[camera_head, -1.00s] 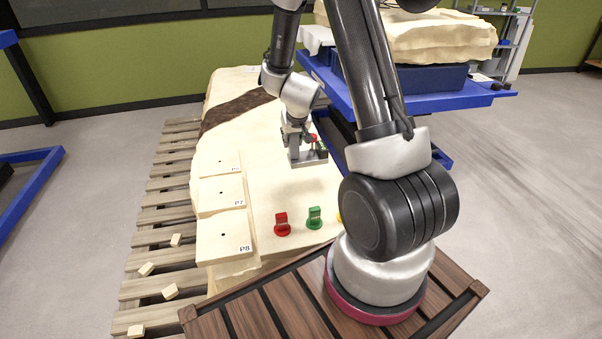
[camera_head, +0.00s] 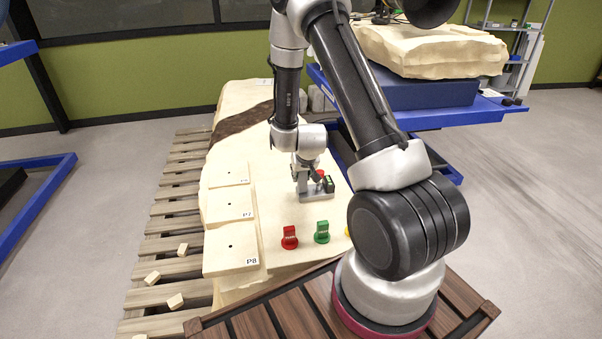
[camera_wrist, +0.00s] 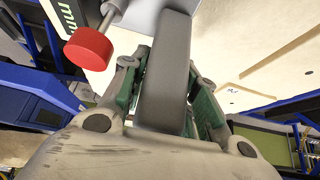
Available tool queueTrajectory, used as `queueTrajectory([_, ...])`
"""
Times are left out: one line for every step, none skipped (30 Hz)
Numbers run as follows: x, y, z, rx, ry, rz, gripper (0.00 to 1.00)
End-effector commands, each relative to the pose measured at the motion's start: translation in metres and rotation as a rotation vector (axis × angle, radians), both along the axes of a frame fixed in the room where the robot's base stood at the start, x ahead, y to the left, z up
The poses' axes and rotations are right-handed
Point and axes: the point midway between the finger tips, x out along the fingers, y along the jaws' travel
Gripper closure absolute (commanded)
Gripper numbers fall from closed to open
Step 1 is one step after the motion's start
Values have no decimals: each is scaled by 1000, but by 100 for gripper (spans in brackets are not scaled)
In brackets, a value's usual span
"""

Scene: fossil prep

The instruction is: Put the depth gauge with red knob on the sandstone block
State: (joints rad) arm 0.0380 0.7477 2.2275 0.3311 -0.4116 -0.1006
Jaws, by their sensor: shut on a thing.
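My gripper (camera_head: 308,172) is shut on the grey upright part of the depth gauge (camera_head: 318,194). The gauge's red knob (camera_head: 321,174) shows beside the gripper. In the wrist view the grey part of the gauge (camera_wrist: 165,80) stands between my green-edged fingers, with the red knob (camera_wrist: 88,47) to the left. The gauge looks upright, its flat base over or on the large pale stone block (camera_head: 285,208) on the pallet. I cannot tell whether the base touches it. Another pale stone block (camera_head: 430,50) lies on a blue support at the back right.
A red marker (camera_head: 289,238) and a green marker (camera_head: 322,232) stand near the block's front edge, with a yellow one mostly hidden by my arm. Labelled plates such as P8 (camera_head: 231,251) lie along the left. A blue cart (camera_head: 440,112) stands close on the right.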

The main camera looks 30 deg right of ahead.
Motion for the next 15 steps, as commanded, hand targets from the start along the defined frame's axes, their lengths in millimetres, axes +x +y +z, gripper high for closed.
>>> queueTrajectory([1, 0, 1, -1, -3, 0, 100])
queueTrajectory([1, 0, 1, -1, -2, 0, 100])
queueTrajectory([1, 0, 0, -1, -2, 0, 100])
queueTrajectory([1, 0, 0, -1, -2, 0, 100])
queueTrajectory([1, 0, -1, -1, -2, 0, 100])
queueTrajectory([0, 0, -2, 0, 1, 0, 67])
queueTrajectory([0, 0, -2, 0, 0, 0, 61])
queueTrajectory([0, 0, -2, 0, 0, 0, 56])
queueTrajectory([0, 0, -2, 0, 0, 0, 49])
queueTrajectory([0, 0, -2, 0, 0, 0, 49])
queueTrajectory([0, 0, -2, 0, 0, 0, 49])
queueTrajectory([0, 0, -2, 0, 0, 0, 49])
queueTrajectory([0, 0, -2, 0, 0, 0, 49])
queueTrajectory([0, 0, -2, 0, 1, 0, 49])
queueTrajectory([0, 0, -2, 0, 1, 0, 49])
